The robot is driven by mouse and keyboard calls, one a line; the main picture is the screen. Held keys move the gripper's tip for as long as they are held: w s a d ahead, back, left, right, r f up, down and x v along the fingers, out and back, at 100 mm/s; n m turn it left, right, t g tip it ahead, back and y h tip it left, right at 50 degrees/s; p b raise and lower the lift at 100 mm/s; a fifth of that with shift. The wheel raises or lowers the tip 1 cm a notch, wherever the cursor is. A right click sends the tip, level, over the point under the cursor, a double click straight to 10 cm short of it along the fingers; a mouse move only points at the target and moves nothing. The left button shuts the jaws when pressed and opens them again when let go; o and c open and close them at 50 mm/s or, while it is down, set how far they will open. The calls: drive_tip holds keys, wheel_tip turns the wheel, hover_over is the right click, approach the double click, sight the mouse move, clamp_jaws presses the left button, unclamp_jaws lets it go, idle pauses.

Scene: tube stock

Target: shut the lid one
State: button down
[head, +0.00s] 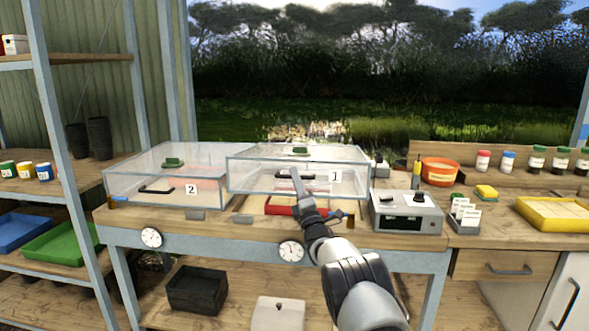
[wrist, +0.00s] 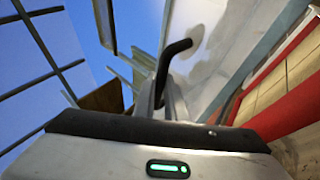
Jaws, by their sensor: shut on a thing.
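The clear lid numbered 1 (head: 345,187) is raised on the middle of the bench, its front edge above the bench top. A red tray (head: 283,209) shows beneath it, and also at the right in the wrist view (wrist: 300,105). My gripper (head: 296,174) is shut on the dark front handle of lid 1 (head: 283,176). In the wrist view the bent black handle (wrist: 178,47) runs into my fingers (wrist: 165,100); their exact grip is partly hidden. My arm covers part of the lid's front and the tray's right side.
The clear cover numbered 2 (head: 125,190) sits down on the bench at the left, close beside lid 1. A grey instrument box (head: 407,213) stands just right of lid 1. A shelf post (head: 62,140) rises at far left.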

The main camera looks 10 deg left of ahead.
drive_tip(key=shift+s+f, duration=0.1)
drive_tip(key=shift+f, duration=0.8)
drive_tip(key=shift+d, duration=0.1)
drive_tip(key=c, duration=1.8)
unclamp_jaws()
drive_tip(key=shift+c, duration=0.2)
drive_tip(key=p+v, duration=0.2)
drive_tip(key=v, duration=1.5)
drive_tip(key=shift+s, duration=0.2)
drive_tip(key=shift+c, duration=0.3)
